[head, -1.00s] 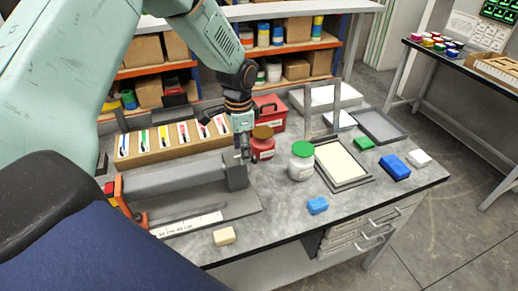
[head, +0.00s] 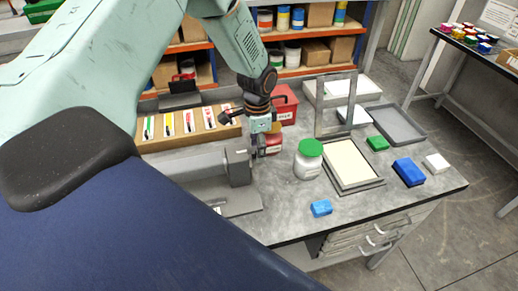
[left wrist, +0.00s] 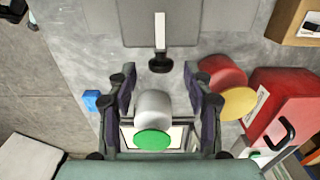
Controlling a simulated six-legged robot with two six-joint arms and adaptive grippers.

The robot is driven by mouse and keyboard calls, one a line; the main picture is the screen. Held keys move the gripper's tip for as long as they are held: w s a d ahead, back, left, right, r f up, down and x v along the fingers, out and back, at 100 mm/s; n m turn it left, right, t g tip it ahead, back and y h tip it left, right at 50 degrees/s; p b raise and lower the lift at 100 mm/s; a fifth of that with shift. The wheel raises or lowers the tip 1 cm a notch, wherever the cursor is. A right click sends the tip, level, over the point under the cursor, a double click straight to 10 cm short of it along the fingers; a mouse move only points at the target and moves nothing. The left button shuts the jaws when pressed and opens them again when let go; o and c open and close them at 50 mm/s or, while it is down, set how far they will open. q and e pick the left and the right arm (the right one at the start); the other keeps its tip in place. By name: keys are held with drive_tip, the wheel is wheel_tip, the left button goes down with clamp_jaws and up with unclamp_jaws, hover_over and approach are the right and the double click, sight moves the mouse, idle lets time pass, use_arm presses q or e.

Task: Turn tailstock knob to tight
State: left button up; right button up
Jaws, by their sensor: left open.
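The tailstock (head: 239,166) is the grey upright block at the right end of a long grey fixture on the bench. In the left wrist view, the grey tailstock body (left wrist: 187,24) is at the top. A dark knob (left wrist: 160,63) with a pale strip above it shows below its edge. My left gripper (left wrist: 162,78) is open, its fingers on either side of the knob's line; I cannot tell whether they touch it. In the head view my left gripper (head: 258,148) points down beside the tailstock's right end, and the knob cannot be made out. My right gripper is not in view.
A green-lidded white jar (head: 308,160) and a red jar (head: 273,144) stand close to the gripper. A red box (head: 285,104), grey frame (head: 336,105), framed tray (head: 378,184) and blue block (head: 321,208) are around. A rack of marked cards (head: 158,144) stands behind the fixture.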

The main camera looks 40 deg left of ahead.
use_arm(q)
wheel_tip(320, 180, down, 2)
drive_tip(key=shift+w, duration=0.15)
drive_tip(key=shift+f, duration=0.25)
drive_tip(key=shift+s, duration=0.25)
drive_tip(key=shift+w, duration=0.25)
drive_tip(key=c, duration=0.5)
clamp_jaws()
